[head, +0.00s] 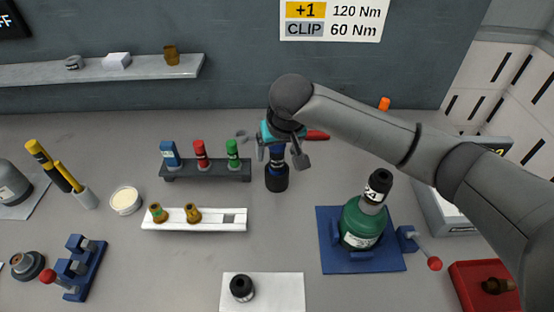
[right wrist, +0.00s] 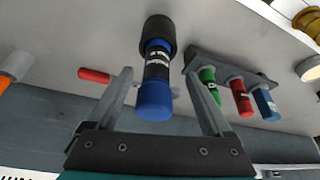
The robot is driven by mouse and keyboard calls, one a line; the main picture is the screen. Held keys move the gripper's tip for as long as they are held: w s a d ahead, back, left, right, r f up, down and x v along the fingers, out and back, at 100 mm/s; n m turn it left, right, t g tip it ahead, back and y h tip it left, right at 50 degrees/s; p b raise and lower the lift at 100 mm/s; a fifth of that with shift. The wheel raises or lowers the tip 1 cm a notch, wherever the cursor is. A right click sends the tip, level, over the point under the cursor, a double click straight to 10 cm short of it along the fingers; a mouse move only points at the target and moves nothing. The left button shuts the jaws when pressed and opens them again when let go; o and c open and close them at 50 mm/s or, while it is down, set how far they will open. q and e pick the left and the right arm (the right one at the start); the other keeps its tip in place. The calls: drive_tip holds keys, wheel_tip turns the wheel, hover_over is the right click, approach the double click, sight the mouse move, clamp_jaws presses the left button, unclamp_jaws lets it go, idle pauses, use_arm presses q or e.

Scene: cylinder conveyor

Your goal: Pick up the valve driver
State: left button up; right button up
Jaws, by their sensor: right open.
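The valve driver, which I take to be the blue-and-black upright tool (head: 276,181), stands on the grey bench near the middle, below my right gripper. In the right wrist view it shows its blue round end (right wrist: 154,100), a labelled middle and a wide black end. My right gripper (head: 281,158) is open above it, with one finger on each side of the blue part. The right wrist view shows gaps between the fingers and the tool, so it is not gripped. My left gripper is out of view.
A dark rack (head: 205,173) with blue, red and green pieces stands just left. A white strip (head: 172,226) with brass parts lies in front of it. A green bottle (head: 362,222) stands in a blue holder (head: 392,262) at right. A red tool (head: 317,135) lies behind.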

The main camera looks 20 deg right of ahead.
drive_tip(key=x, duration=0.5)
drive_tip(key=shift+d+b, duration=0.25)
drive_tip(key=shift+b, duration=0.1)
clamp_jaws()
idle(0.3)
idle(0.7)
drive_tip(key=shift+r, duration=0.2)
